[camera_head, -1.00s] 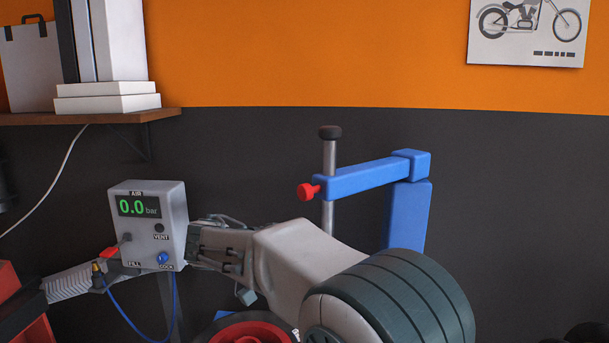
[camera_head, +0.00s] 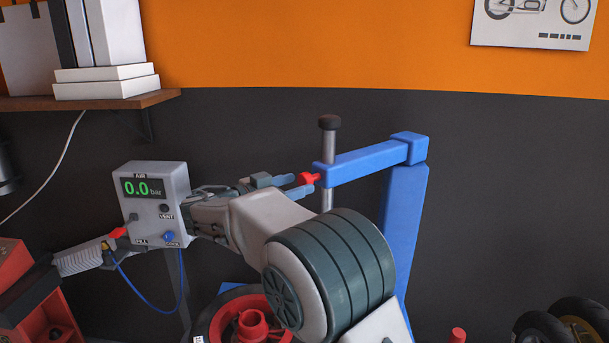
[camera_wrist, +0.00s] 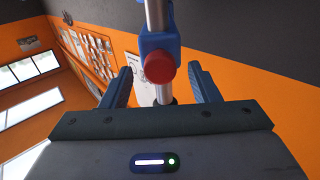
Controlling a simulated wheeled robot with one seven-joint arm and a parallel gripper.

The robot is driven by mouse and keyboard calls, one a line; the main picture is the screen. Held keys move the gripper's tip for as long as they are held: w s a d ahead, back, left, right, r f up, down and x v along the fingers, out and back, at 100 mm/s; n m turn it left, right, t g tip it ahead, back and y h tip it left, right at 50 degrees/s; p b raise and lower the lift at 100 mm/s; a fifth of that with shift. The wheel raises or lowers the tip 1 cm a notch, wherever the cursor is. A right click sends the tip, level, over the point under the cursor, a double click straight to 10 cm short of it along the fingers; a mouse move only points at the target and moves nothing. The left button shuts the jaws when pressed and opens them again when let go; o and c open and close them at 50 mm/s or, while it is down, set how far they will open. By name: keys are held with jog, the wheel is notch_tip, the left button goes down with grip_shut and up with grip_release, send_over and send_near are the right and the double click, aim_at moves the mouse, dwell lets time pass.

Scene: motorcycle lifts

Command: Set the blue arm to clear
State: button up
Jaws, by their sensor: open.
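The blue arm (camera_head: 365,160) reaches left from the top of a blue upright post (camera_head: 404,225). A red knob (camera_head: 308,178) sticks out of that end. The knob also shows in the wrist view (camera_wrist: 160,67), in front of the blue end block. My gripper (camera_wrist: 159,85) is open, with one finger on each side of the knob and rod in that view. In the head view my gripper (camera_head: 299,187) is at the knob; I cannot tell whether it touches it.
A red wheel hub (camera_head: 248,328) lies below my arm. A grey air box (camera_head: 152,205) reading 0.0 bar stands left, with a blue hose (camera_head: 145,300). A wooden shelf (camera_head: 110,102) is on the wall. Black tyres (camera_head: 560,325) are at the lower right.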

aim_at(302, 183)
jog(key=shift+p+x, duration=0.35)
jog(key=shift+x, duration=1.45)
grip_shut()
jog(key=shift+s+f+b, duration=0.1)
jog(key=shift+b, duration=0.25)
